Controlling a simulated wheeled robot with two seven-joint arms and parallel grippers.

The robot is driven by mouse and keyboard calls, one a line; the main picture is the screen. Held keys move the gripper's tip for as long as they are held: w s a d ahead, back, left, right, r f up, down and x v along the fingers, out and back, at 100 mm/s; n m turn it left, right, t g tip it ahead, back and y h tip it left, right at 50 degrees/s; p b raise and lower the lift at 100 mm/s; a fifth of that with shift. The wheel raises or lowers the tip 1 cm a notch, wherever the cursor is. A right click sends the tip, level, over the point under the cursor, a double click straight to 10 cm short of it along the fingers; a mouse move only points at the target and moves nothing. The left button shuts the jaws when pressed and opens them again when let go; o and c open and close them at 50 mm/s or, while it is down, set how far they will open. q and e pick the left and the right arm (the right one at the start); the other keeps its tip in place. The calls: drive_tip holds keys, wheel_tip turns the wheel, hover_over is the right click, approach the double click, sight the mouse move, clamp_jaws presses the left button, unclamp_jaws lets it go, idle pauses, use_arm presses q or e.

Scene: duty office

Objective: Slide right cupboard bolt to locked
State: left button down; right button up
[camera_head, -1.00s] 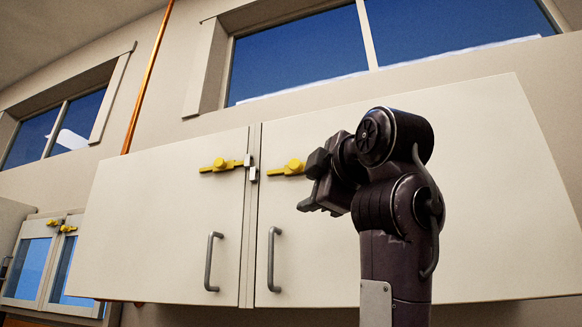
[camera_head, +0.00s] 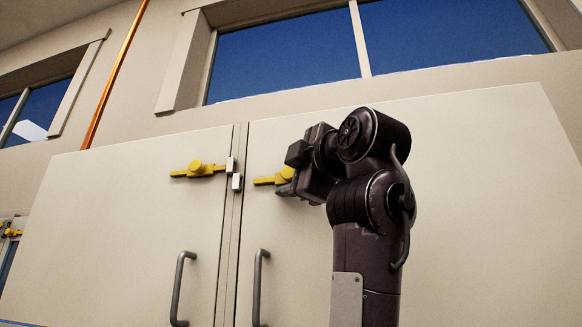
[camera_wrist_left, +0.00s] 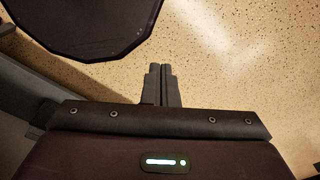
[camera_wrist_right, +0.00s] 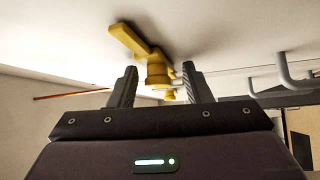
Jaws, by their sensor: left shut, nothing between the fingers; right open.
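The right cupboard bolt (camera_head: 264,181) is yellow and sits on the right cupboard door (camera_head: 460,200). Its left tip stops short of the small pale keeper (camera_head: 237,182) at the door seam, with a gap between. My right gripper (camera_head: 291,172) is open at the bolt's knob and hides the bolt's right part in the head view. In the right wrist view the yellow knob (camera_wrist_right: 157,73) stands between the open fingers (camera_wrist_right: 160,76); contact cannot be told. My left gripper (camera_wrist_left: 161,72) is shut and empty above speckled floor, outside the head view.
The left door (camera_head: 110,220) has its own yellow bolt (camera_head: 198,170), whose tip reaches close to its keeper (camera_head: 230,165). Two grey handles (camera_head: 181,288) (camera_head: 260,287) hang below the bolts beside the seam. A dark rounded shape (camera_wrist_left: 85,25) shows in the left wrist view.

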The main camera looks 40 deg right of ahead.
sight(262, 178)
drive_tip(key=shift+s+a, duration=0.1)
drive_tip(key=shift+s, duration=0.1)
drive_tip(key=shift+s+r, duration=0.1)
drive_tip(key=shift+s, duration=0.05)
drive_tip(key=shift+c, duration=0.6)
drive_tip(key=c, duration=0.7)
clamp_jaws()
drive_tip(key=shift+w+a, duration=0.15)
drive_tip(key=shift+w, duration=0.1)
drive_tip(key=shift+w+a, duration=1.1)
drive_tip(key=shift+w, duration=0.1)
use_arm(q)
drive_tip(key=shift+w+r, duration=0.1)
drive_tip(key=shift+w, duration=0.35)
use_arm(e)
drive_tip(key=shift+s+d+r, duration=0.1)
